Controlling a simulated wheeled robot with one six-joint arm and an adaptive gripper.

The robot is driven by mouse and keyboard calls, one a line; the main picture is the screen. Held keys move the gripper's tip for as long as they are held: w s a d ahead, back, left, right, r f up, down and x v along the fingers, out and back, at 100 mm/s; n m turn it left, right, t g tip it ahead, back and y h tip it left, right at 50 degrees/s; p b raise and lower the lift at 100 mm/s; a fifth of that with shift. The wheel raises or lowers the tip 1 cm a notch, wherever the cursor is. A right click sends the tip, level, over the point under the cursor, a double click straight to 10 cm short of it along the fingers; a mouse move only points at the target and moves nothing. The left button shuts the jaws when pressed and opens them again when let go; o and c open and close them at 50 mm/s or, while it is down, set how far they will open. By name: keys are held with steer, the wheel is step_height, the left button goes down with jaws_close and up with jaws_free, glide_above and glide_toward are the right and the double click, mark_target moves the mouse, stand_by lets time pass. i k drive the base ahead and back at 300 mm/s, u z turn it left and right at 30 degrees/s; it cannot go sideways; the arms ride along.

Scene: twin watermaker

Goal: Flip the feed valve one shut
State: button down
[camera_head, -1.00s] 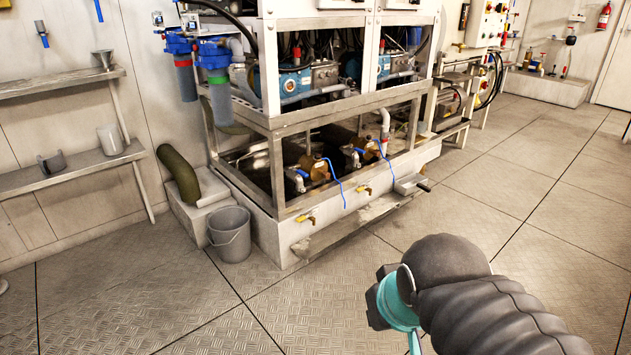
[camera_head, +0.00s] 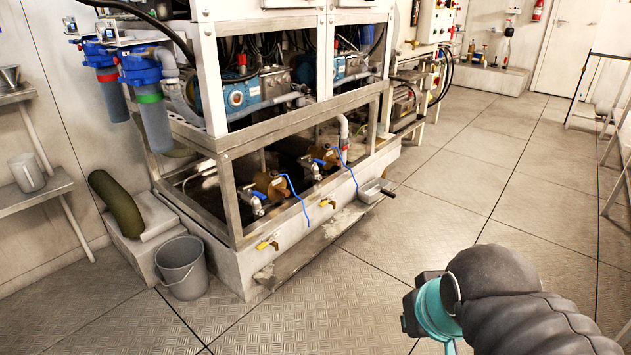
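Yellow-handled taps, left (camera_head: 268,243) and right (camera_head: 326,202), are on the front curb. I cannot tell which is feed valve one, and no label is readable. My arm's dark sleeve and teal joint show at lower right, well apart from the valves; my gripper's fingers are not visible.
The metal frame's posts (camera_head: 230,203) and rail bound the bay. A small metal box (camera_head: 374,190) juts from the curb. The floor (camera_head: 470,205) in front and right is clear.

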mark_target(247, 172)
steer(key=z, duration=0.2)
steer(key=i, duration=1.45)
steer(key=u, duration=0.65)
